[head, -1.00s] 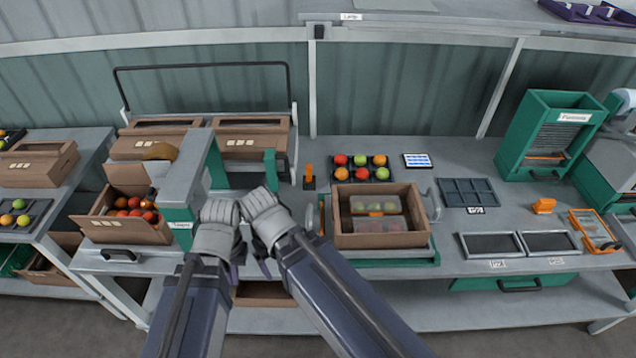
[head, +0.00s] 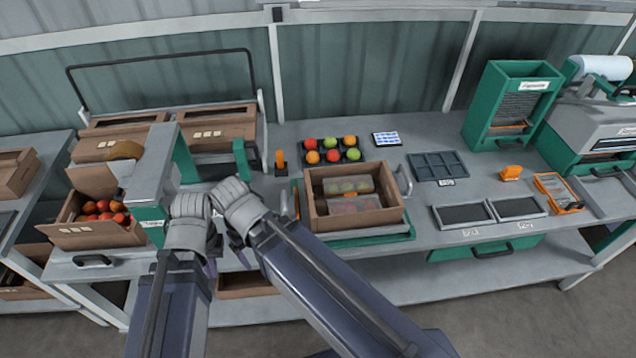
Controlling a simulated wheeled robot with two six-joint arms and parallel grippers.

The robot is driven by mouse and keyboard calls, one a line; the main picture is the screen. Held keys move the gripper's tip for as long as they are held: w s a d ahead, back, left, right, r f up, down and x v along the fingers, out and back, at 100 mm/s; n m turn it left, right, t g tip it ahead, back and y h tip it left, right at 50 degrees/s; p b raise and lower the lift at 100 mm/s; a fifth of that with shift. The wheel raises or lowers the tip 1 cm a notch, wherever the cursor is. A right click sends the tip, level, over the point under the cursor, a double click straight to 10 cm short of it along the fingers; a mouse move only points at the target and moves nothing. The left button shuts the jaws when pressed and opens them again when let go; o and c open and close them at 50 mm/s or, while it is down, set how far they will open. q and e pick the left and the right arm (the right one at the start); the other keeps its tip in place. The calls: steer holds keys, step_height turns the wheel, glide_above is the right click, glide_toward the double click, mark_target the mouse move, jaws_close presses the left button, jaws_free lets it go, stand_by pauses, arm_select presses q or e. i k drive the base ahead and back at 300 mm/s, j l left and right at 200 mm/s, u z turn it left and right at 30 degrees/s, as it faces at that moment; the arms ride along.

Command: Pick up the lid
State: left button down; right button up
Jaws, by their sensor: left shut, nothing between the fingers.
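I cannot make out a loose lid in the head view. Two clear punnets of tomatoes, (head: 350,185) and (head: 355,204), lie in a brown crate on the bench; whether they have lids on is too small to tell. My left gripper (head: 213,246) hangs at the bench's front edge, left of the crate, shut and empty. My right gripper (head: 237,256) is just right of it, pointing down and partly hidden by its own wrist, so its jaws cannot be read. Both are apart from the crate.
The brown crate (head: 362,222) stands on a green-edged stand. At left stands a grey and green machine (head: 150,185) beside a box of tomatoes (head: 92,238). Two dark pads (head: 463,216) lie at right.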

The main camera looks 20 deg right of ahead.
mark_target(97, 142)
steer(key=j+z, duration=0.1)
steer(key=z, duration=0.55)
steer(key=j+z, duration=0.7)
steer(key=k+j+z, duration=0.15)
steer(key=j+z, duration=0.15)
steer(key=k+j, duration=0.15)
steer(key=j, duration=0.2)
steer(key=k+j+z, duration=0.1)
steer(key=j, duration=0.3)
steer(key=k+j, duration=0.2)
steer(key=j, duration=0.15)
steer(key=k+j+z, duration=0.15)
steer(key=j, duration=0.2)
steer(key=k+j, duration=0.15)
steer(key=j, duration=0.2)
